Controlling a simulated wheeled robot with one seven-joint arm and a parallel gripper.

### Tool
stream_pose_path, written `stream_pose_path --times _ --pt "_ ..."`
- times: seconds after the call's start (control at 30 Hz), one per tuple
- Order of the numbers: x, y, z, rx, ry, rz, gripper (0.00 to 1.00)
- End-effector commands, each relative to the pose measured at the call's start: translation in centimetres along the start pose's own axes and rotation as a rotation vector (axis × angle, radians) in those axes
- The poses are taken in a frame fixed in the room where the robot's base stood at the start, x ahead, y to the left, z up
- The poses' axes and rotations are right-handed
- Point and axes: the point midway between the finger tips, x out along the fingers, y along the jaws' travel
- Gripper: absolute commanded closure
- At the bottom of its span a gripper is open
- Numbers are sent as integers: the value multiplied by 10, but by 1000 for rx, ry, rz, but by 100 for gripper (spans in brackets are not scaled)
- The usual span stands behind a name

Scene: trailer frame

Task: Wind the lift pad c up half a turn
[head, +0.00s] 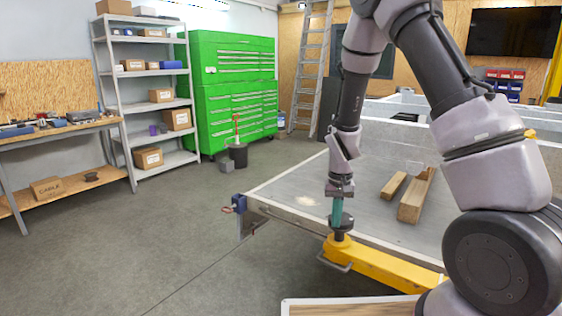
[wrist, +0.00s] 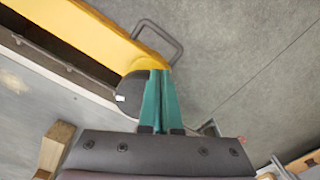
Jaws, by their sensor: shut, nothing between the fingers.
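A dark round lift pad (head: 347,224) sits on the end of a yellow lift arm (head: 385,265), beside the grey trailer frame. No letter is readable on it, so I cannot tell whether it is pad c. My gripper (head: 336,225) points down at the pad, its teal fingers together and empty. In the wrist view, the pad (wrist: 128,94) shows left of the fingers (wrist: 160,72) with a small white mark on its edge; the fingers hide its right part. I cannot tell whether the fingertips touch it. The yellow arm (wrist: 95,28) runs to the upper left.
A grey metal loop (head: 335,262) sticks out from the yellow arm's end. The trailer deck (head: 300,200) carries wooden blocks (head: 412,205). A blue clamp-like part (head: 239,203) sits at the deck's corner. The floor (head: 180,235) to the left is clear.

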Motion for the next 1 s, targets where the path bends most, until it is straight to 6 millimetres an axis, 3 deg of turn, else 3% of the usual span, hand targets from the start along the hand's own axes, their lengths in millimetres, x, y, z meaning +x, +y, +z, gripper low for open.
stream_pose_path --times 0.2,1.0 --pt "11 0 0 0 0 -1 100" --pt "11 2 -4 0 -1 0 100"
